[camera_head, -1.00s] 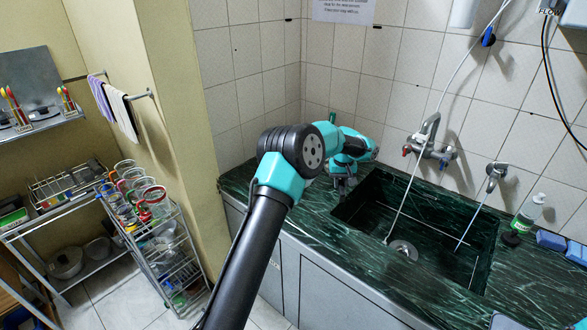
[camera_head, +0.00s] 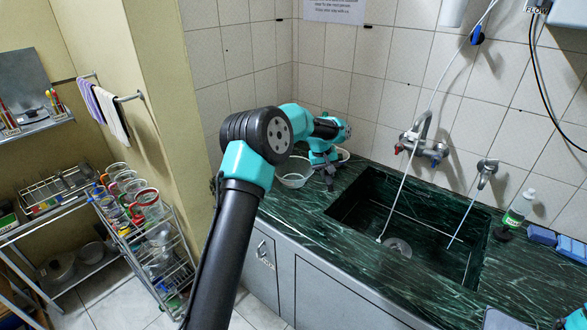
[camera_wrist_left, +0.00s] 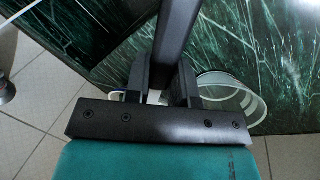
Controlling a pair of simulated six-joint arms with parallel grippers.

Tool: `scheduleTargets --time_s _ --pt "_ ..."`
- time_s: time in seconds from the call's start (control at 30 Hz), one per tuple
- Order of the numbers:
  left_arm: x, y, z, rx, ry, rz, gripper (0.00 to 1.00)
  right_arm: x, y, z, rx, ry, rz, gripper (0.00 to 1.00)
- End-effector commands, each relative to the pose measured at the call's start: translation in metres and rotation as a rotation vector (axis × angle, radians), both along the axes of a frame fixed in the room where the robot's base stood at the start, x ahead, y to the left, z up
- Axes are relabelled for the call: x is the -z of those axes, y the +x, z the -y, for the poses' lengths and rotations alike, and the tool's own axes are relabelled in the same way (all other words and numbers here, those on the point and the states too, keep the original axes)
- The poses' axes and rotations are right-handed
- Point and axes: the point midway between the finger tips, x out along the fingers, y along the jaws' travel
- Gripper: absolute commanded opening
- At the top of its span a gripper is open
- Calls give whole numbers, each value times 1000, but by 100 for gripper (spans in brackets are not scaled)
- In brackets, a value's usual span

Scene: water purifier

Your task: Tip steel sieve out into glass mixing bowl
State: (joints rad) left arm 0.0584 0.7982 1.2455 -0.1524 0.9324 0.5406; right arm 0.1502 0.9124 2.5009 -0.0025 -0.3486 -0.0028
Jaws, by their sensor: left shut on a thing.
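My left gripper (camera_head: 328,180) is low over the counter, left of the sink. In the left wrist view its fingers (camera_wrist_left: 165,82) are shut on a dark bar (camera_wrist_left: 178,30), which looks like a handle. I cannot make out the steel sieve's basket for sure. A pale, see-through bowl, seemingly the glass mixing bowl (camera_head: 292,178), stands on the counter just left of the gripper; it also shows in the left wrist view (camera_wrist_left: 240,92). A pale rim (camera_head: 344,155) shows partly hidden behind the gripper. My right gripper is out of view.
The dark green counter (camera_head: 300,228) has a sunken sink (camera_head: 425,220) to the right of the gripper, with a hose (camera_head: 412,170) hanging into it. The tiled wall (camera_head: 240,60) is close behind.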

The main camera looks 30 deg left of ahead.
Motion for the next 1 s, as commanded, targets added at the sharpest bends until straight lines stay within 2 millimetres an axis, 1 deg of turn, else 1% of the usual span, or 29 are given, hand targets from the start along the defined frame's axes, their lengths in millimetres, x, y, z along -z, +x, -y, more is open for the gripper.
scheduleTargets --time_s 0.6,1.0 --pt "-5 -5 -10 -2 -70 44 0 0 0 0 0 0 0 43" --pt "-1 -9 -16 -2 -118 72 0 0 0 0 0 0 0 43"
